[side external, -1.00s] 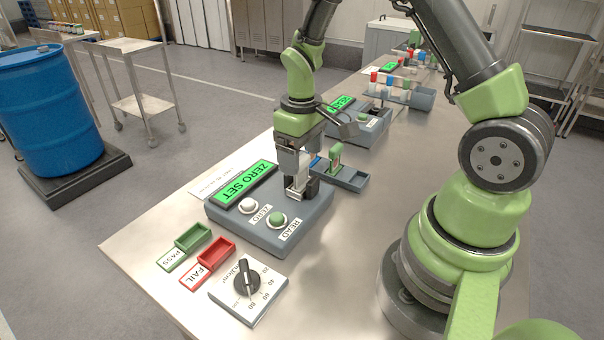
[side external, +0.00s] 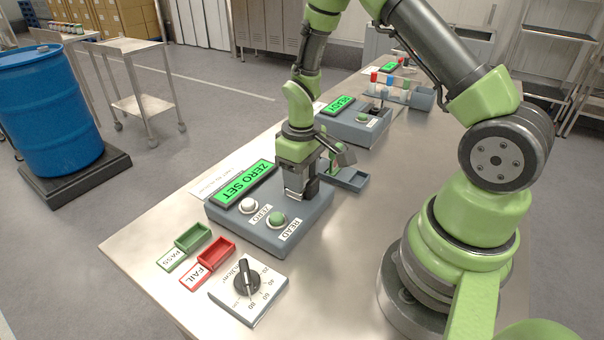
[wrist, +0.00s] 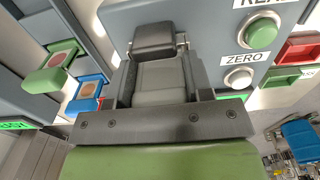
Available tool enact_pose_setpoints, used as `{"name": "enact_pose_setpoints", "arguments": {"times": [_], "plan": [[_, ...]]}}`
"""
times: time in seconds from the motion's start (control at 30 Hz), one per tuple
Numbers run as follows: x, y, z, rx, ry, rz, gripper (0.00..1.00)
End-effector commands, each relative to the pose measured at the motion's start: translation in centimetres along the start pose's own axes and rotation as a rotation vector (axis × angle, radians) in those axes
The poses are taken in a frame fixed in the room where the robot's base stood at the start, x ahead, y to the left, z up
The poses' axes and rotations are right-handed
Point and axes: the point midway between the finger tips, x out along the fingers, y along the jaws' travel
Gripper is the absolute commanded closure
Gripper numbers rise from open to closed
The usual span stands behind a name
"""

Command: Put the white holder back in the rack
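My gripper (side external: 300,192) points down at the far right part of the grey meter (side external: 262,218), low over its dark sample well. The white holder cannot be made out clearly in either view, as the gripper covers the well area. The small grey rack (side external: 352,181) stands just right of the meter, partly behind the gripper. A green holder (wrist: 50,75) and a blue holder (wrist: 90,93) sit in it, side by side.
The meter's display (side external: 244,186) reads ZERO SET. A white ZERO button (side external: 248,205) and green READ button (side external: 276,219) are in front. Green PASS (side external: 193,238) and red FAIL (side external: 216,254) trays and a dial (side external: 246,283) lie nearer. A second meter (side external: 355,124) stands behind.

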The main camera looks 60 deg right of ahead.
Motion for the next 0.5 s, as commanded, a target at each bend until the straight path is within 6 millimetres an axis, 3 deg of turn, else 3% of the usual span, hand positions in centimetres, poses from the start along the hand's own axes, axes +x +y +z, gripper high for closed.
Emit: {"name": "enact_pose_setpoints", "arguments": {"times": [0.03, 0.07, 0.1, 0.3, 0.5], "plan": [[-0.01, 0.00, 0.00, 0.000, 0.000, 0.000, 0.83], [-0.01, 0.00, 0.00, 0.000, 0.000, 0.000, 0.90], [-0.02, 0.00, -0.01, 0.000, 0.000, 0.000, 0.56], [-0.02, 0.00, 0.00, 0.000, 0.000, 0.000, 1.00], [-0.50, 0.01, -0.03, 0.000, 0.001, 0.000, 1.00]]}}
